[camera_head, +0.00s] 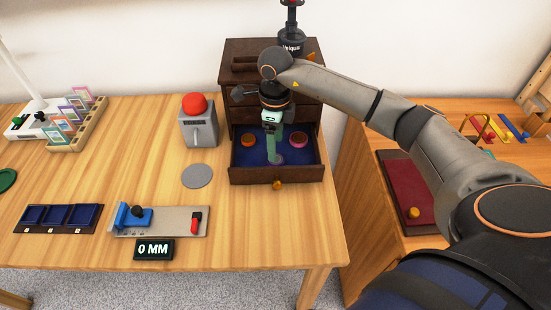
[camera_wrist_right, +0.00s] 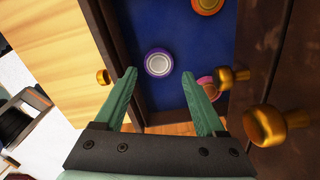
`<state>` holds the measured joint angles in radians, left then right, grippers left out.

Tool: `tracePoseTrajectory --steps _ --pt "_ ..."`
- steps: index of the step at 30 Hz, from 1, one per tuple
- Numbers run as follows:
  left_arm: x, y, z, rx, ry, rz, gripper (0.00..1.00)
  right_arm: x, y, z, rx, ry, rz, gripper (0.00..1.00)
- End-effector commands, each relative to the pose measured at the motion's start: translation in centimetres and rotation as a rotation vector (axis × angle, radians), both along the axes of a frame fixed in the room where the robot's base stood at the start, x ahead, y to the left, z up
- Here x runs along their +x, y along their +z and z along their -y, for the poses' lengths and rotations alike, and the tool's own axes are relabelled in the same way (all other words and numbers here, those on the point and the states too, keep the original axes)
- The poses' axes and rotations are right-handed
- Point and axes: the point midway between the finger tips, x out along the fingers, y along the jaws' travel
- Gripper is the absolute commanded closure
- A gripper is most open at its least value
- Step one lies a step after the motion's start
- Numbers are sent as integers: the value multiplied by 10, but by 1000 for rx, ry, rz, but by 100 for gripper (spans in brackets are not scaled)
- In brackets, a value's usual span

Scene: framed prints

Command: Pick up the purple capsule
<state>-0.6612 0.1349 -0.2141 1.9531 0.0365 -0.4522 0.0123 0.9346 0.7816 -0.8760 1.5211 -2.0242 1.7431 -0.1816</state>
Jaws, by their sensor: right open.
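The purple capsule (camera_wrist_right: 158,63) is a small round disc with a purple rim and a pale centre, lying on the blue floor of the open drawer (camera_wrist_right: 222,40). In the right wrist view it appears between and just beyond the fingertips of my right gripper (camera_wrist_right: 159,75), which is open and empty. In the head view my right gripper (camera_head: 272,150) points down over the drawer (camera_head: 245,176), and I cannot make out the purple capsule there. My left gripper is out of view.
An orange disc (camera_head: 248,140) and a pink disc (camera_head: 298,140) lie in the same drawer, on either side of the gripper. The dark wooden drawer walls are close around it. A grey box with a red button (camera_head: 194,104) stands left of the cabinet.

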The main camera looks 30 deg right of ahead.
Motion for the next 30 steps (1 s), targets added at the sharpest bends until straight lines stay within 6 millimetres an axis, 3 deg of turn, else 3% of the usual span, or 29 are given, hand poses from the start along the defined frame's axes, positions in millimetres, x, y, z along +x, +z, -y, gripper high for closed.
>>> tracePoseTrajectory --steps 6,16,30 --pt "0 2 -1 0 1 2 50 -4 -34 -1 0 1 -4 28" --pt "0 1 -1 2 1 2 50 -3 -40 0 0 1 -1 28" --pt "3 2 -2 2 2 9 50 -3 -40 0 0 1 -1 81"
